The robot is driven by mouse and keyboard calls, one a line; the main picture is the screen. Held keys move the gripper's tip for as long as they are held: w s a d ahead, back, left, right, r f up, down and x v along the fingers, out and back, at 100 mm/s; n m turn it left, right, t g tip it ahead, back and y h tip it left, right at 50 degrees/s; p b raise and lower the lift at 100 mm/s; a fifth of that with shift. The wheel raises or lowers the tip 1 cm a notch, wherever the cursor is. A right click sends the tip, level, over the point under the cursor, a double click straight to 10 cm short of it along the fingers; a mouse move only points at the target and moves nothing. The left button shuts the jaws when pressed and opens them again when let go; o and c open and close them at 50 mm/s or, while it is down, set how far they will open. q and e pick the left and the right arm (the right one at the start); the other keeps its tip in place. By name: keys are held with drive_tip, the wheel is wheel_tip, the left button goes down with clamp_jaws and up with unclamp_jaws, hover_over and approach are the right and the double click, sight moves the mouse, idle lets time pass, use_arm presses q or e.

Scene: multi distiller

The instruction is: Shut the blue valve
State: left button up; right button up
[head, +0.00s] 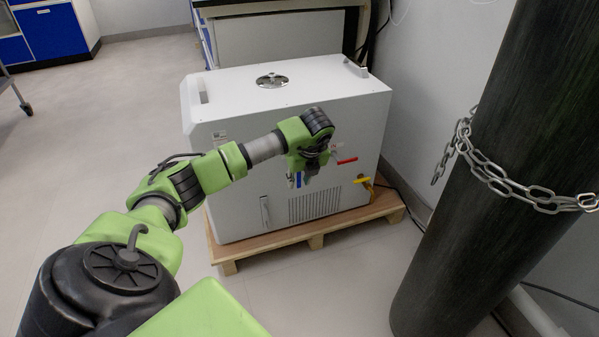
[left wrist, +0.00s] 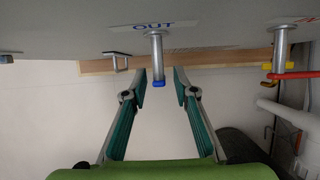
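The blue valve (left wrist: 158,83) shows in the left wrist view as a small blue handle at the end of a grey metal pipe (left wrist: 157,55). The pipe comes out of the machine's panel beside a label reading OUT (left wrist: 153,27). My left gripper (left wrist: 160,88) is open, with a teal-padded finger on each side of the blue handle and a visible gap to both. In the head view my left gripper (head: 302,174) is at the front of the white machine (head: 235,150), and a bit of blue (head: 299,180) shows by its fingers. My right gripper is not in view.
A red handle (head: 347,161) and a yellow handle (head: 362,180) are just right of my left gripper. The machine stands on a wooden pallet (head: 290,241). A dark cylinder with a chain (head: 500,180) stands at the right.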

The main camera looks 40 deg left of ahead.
use_arm(q)
drive_tip(key=v, duration=1.2)
drive_tip(key=shift+d, duration=0.1)
